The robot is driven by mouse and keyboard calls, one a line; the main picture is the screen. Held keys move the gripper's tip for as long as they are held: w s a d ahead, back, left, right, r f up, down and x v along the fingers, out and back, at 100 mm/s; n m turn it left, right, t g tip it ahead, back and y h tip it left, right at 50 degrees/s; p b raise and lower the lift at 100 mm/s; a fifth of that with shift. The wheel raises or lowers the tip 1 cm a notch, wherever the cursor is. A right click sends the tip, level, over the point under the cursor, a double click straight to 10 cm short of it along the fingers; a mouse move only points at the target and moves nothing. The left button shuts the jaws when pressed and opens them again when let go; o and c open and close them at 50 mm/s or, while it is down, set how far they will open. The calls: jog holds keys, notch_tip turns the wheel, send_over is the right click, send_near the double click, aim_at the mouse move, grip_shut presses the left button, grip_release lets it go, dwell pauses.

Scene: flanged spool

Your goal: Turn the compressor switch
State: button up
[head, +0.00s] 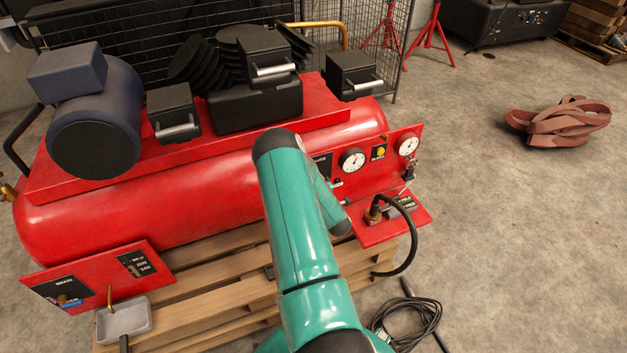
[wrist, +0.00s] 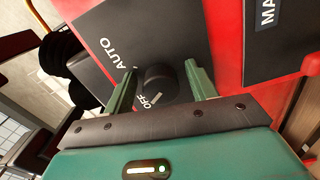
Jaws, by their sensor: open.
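The compressor switch (wrist: 158,80) is a round black knob on a black plate (wrist: 108,32) lettered AUTO and OFF. A pale mark on the knob lies toward the OFF lettering. My gripper (wrist: 163,77) is open, with one green finger on each side of the knob in the wrist view. Gaps show between the fingers and the knob; I cannot tell how deep the fingertips reach. In the head view the red compressor (head: 190,195) lies on a pallet, and my green arm hides the switch and the gripper.
A red shelf (head: 385,228) carries a fitting with a black hose (head: 408,255). A coiled cable (head: 410,322) lies on the floor. Floor at the right is mostly clear around folded straps (head: 560,122).

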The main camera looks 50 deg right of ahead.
jog(key=shift+s, duration=0.1)
jog(key=v, duration=1.3)
jog(key=shift+s+a, duration=0.2)
jog(key=shift+s, duration=0.05)
